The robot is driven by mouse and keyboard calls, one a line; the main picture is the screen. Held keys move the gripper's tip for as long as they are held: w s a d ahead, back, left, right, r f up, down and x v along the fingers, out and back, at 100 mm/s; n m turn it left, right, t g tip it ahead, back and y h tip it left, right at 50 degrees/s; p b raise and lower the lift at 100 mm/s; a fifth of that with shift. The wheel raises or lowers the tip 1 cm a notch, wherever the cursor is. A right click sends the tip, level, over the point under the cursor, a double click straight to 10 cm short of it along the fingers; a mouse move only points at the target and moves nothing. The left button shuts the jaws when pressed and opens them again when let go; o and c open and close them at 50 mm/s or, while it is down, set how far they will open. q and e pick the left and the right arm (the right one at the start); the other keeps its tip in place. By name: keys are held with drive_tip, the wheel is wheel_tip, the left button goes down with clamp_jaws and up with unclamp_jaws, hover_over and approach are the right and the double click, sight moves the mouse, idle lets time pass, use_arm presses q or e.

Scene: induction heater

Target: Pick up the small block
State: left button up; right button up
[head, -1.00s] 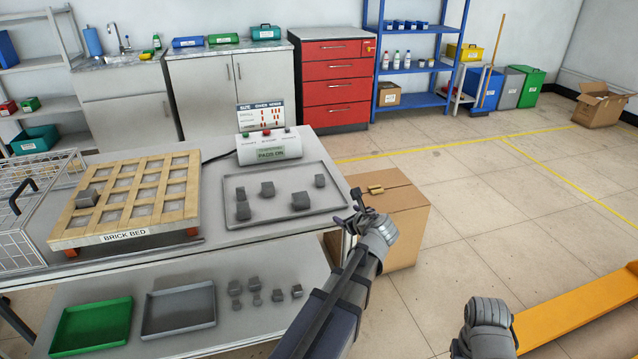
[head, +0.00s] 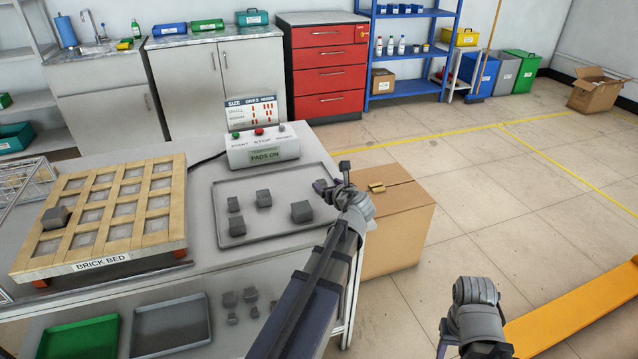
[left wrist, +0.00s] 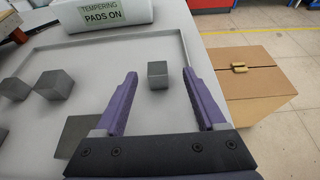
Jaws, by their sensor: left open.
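Several grey blocks lie in a shallow grey tray (head: 222,187) on the table. A small grey block (left wrist: 157,75) shows in the left wrist view near the tray's right side, between the lines of my left gripper's fingertips. In the head view my left gripper (head: 331,184) covers that spot, so this block is hidden or nearly so there. The left gripper is open, with nothing in its jaws, over the tray's right edge. A larger block (head: 301,211) lies just left of it. My right gripper (head: 443,338) is low at the right, its fingers barely visible.
A control box (head: 262,146) reading PADS ON stands behind the tray. The brick bed (head: 107,262) with one block (head: 55,218) on it is to the left. A cardboard box (head: 405,225) stands right of the table.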

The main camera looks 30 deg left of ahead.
sight(319, 181)
use_arm(q)
drive_tip(key=shift+s+b+x, duration=0.2)
drive_tip(key=shift+b+x, duration=1.5)
drive_tip(key=shift+x, duration=2.2)
drive_tip(key=shift+f, duration=0.15)
drive_tip(key=shift+c, duration=0.4)
clamp_jaws()
